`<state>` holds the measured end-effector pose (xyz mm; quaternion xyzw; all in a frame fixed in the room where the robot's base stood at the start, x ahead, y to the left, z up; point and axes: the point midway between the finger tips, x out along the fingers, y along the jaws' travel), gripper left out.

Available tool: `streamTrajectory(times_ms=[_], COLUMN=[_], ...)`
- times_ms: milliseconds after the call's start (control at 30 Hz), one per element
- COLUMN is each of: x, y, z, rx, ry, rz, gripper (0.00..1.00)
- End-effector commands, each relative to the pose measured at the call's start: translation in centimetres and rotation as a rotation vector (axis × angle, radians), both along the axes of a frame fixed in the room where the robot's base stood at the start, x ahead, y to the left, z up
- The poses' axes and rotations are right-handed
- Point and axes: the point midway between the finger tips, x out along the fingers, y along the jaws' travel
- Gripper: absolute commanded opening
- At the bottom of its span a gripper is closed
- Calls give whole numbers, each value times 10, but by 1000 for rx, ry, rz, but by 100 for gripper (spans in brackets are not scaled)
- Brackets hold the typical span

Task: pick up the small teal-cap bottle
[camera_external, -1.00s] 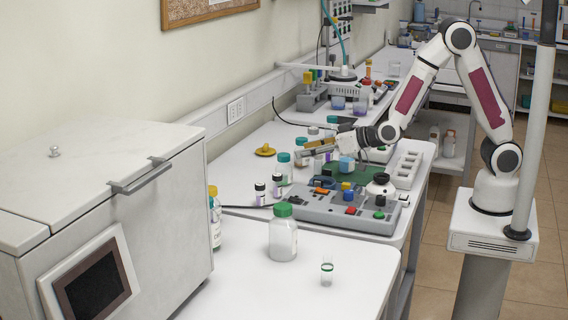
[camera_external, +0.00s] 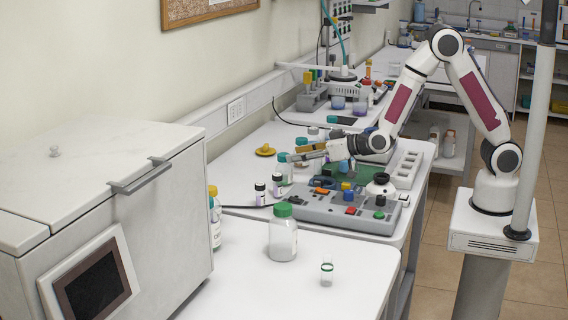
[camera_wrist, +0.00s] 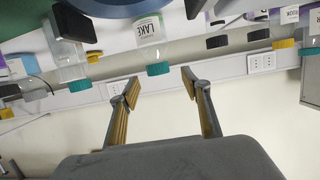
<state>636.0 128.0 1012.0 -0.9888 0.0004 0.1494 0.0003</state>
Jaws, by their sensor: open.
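Several teal-cap bottles are in view. In the wrist view, a teal cap (camera_wrist: 158,69) on a clear bottle with a white label (camera_wrist: 148,28) appears upside down, just beyond the gap between my fingers. Another teal-cap bottle (camera_wrist: 68,58) is at the left there. In the external view, a teal-cap bottle (camera_external: 284,174) stands left of my fingers, and another teal cap (camera_external: 301,141) shows just behind them. I cannot tell which is the one between the fingers. My gripper (camera_external: 292,153) is open and empty; its spread fingertips also show in the wrist view (camera_wrist: 160,82).
A grey panel with coloured knobs (camera_external: 320,209) and a green board lie below and right of my gripper. Small dark-cap vials (camera_external: 260,194) stand nearby. A green-cap jar (camera_external: 283,240) and a small glass vial (camera_external: 327,272) stand on the front table, which is otherwise largely clear.

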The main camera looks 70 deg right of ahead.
Motion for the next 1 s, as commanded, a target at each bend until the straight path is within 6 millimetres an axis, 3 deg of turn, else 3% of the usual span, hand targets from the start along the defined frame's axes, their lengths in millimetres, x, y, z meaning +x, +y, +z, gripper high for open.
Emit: streamTrajectory(times_ms=[567, 1000], x=[9, 47], y=[0, -3], z=[-3, -14], rx=[-1, -1], ry=[0, 0], rz=[1, 1], gripper=[47, 47])
